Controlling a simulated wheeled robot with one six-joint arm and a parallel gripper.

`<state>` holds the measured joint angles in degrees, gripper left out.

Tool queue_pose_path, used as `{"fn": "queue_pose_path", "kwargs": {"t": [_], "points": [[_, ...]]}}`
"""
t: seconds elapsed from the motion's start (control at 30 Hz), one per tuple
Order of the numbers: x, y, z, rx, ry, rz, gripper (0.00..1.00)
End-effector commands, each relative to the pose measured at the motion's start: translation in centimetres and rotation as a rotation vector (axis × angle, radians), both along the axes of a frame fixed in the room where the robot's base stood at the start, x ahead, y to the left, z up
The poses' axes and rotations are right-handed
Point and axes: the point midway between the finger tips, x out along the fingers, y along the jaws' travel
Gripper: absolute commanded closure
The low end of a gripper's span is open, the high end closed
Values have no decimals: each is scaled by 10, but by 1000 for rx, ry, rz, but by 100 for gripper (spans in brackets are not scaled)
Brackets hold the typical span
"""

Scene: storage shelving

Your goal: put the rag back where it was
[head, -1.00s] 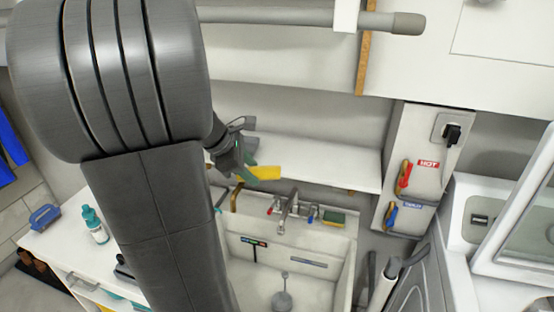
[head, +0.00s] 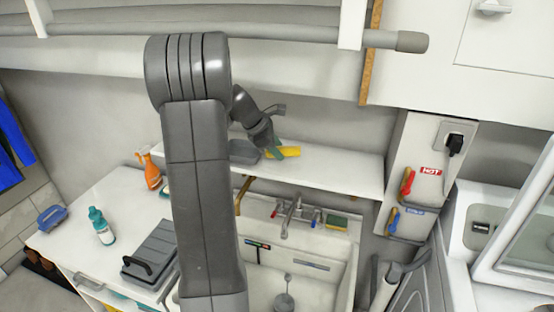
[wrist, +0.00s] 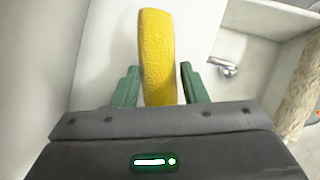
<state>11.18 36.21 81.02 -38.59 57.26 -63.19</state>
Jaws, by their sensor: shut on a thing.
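The yellow rag (head: 287,152) is in my gripper (head: 272,149) at the white wall shelf (head: 330,178) above the sink. In the wrist view the rag (wrist: 157,55) stands out lengthwise between the two green fingers of my gripper (wrist: 158,88), which are shut on it. The rag is over the shelf top in the head view. I cannot tell whether it touches the shelf.
Below the shelf are a sink (head: 310,245), its faucet (head: 290,215) and a green and yellow sponge (head: 337,223). An orange spray bottle (head: 150,169), a teal bottle (head: 101,226) and a grey case (head: 152,252) stand on the left counter. The shelf's right part is clear.

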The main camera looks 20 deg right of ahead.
Motion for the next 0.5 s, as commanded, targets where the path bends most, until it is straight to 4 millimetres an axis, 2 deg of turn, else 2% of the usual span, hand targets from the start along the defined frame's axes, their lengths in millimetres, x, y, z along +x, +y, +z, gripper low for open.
{"fn": "queue_pose_path", "kwargs": {"t": [0.17,0.5], "points": [[0,0,-8,0,0,0,97],[1,-1,-44,-1,0,-1,97]]}}
